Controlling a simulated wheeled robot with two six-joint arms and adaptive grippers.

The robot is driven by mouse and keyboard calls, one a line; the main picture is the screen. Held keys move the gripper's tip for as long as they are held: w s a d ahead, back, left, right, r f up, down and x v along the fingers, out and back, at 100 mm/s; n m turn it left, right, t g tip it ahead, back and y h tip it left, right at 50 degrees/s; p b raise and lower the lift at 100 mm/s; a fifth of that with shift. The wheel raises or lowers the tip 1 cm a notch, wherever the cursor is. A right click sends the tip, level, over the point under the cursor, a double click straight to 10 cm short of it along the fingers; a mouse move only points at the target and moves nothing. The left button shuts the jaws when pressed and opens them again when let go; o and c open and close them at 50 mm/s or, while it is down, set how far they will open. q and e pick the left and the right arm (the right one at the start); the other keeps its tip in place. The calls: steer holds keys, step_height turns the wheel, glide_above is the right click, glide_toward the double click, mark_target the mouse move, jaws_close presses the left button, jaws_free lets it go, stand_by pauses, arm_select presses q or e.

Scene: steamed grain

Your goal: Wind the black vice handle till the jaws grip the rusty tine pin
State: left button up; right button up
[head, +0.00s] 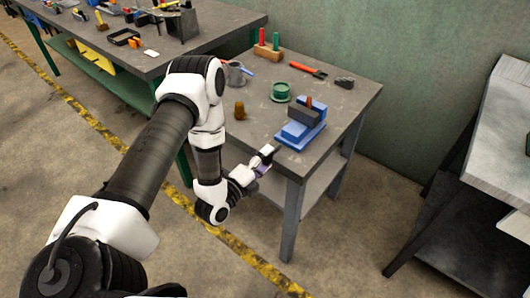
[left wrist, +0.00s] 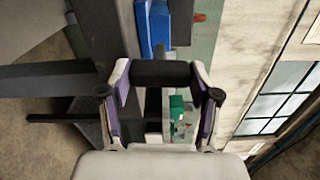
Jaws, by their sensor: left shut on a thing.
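The blue vice (head: 300,133) stands at the front right of the small grey workbench, with dark grey jaws (head: 304,114) on top. The rusty tine pin (head: 309,102) sticks up at the jaws; I cannot tell whether they touch it. The pin's orange-brown end also shows in the left wrist view (left wrist: 200,17), beside the blue vice body (left wrist: 153,28). My left gripper (head: 269,153) is at the vice's front end, at the bench edge. In the left wrist view its two fingers are shut on the black vice handle (left wrist: 161,73). My right gripper is out of view.
On the bench stand a green spool (head: 280,92), a brown plug (head: 239,110), a grey mug (head: 238,74), a red-handled tool (head: 307,69) and a wooden tool block (head: 268,51). A longer bench (head: 128,60) is at the left, a grey table (head: 497,150) at the right.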

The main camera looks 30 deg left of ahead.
arm_select(q)
steer(key=shift+m+p, duration=0.8)
steer(key=shift+m, duration=0.2)
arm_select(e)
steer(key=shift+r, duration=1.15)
arm_select(q)
steer(key=o, duration=1.1)
steer(key=shift+o, duration=0.2)
steer(key=shift+r, duration=0.1)
